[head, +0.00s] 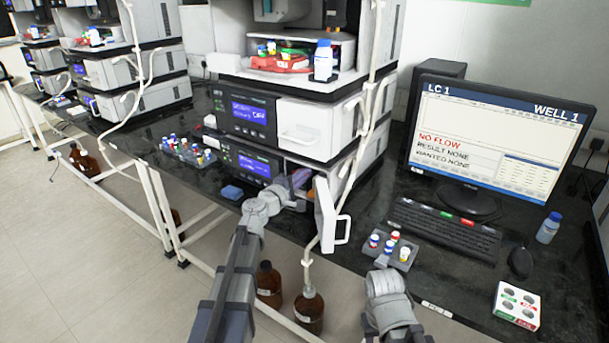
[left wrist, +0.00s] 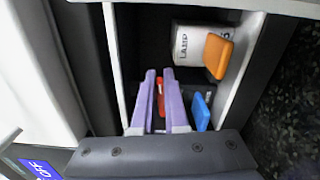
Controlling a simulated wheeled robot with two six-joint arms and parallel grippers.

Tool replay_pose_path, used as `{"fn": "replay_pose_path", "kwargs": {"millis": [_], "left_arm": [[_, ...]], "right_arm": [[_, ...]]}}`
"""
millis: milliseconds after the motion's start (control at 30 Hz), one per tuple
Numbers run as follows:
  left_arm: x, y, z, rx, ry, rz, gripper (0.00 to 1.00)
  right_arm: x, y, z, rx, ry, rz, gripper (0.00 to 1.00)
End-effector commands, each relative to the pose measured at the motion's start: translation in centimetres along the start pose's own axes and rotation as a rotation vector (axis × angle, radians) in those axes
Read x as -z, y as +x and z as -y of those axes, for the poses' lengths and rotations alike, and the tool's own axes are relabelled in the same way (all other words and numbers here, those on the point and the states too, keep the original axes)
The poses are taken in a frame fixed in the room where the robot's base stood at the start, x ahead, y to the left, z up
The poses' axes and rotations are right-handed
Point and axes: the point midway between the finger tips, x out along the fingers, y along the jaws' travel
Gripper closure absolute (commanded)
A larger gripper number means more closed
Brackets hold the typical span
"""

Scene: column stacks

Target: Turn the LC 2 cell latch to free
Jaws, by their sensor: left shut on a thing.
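The open detector bay of the middle stack shows in the left wrist view, with a white block marked LAMP (left wrist: 190,45). An orange lever (left wrist: 218,55) sits at that block, and a blue lever (left wrist: 201,112) sits below it. A small red piece (left wrist: 160,97), probably the cell latch, shows between the purple fingers of my left gripper (left wrist: 158,75). The gripper is shut on it, and the fingers hide most of it. In the head view my left gripper (head: 300,178) reaches into the bay. I cannot read an LC 2 label.
The bay's white door (head: 328,215) stands open to the right of my left arm. A vial rack (head: 389,252), keyboard (head: 445,228) and monitor (head: 490,140) are to the right. Brown bottles (head: 309,308) stand below the bench.

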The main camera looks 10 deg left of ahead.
Motion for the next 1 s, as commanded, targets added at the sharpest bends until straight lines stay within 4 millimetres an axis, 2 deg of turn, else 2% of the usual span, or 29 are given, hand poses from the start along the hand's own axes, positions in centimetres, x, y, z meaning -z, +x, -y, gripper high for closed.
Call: {"fn": "replay_pose_path", "kwargs": {"millis": [467, 500, 767, 1000], "left_arm": [[-0.11, -0.08, 0.09, 0.001, 0.015, 0.002, 1.0], [-0.12, -0.09, 0.09, 0.001, 0.014, 0.002, 0.88], [-0.06, -0.04, 0.06, 0.001, 0.013, 0.001, 0.59], [-0.03, -0.06, 0.04, 0.0, 0.013, 0.0, 0.59]], "right_arm": [[0.0, 0.05, 0.01, 0.0, 0.0, 0.0, 0.59], [0.0, 0.05, 0.01, 0.0, 0.0, 0.0, 0.59], [0.0, 0.04, 0.0, 0.0, 0.0, 0.0, 0.59], [0.0, 0.03, 0.0, 0.0, 0.0, 0.0, 0.59]]}}
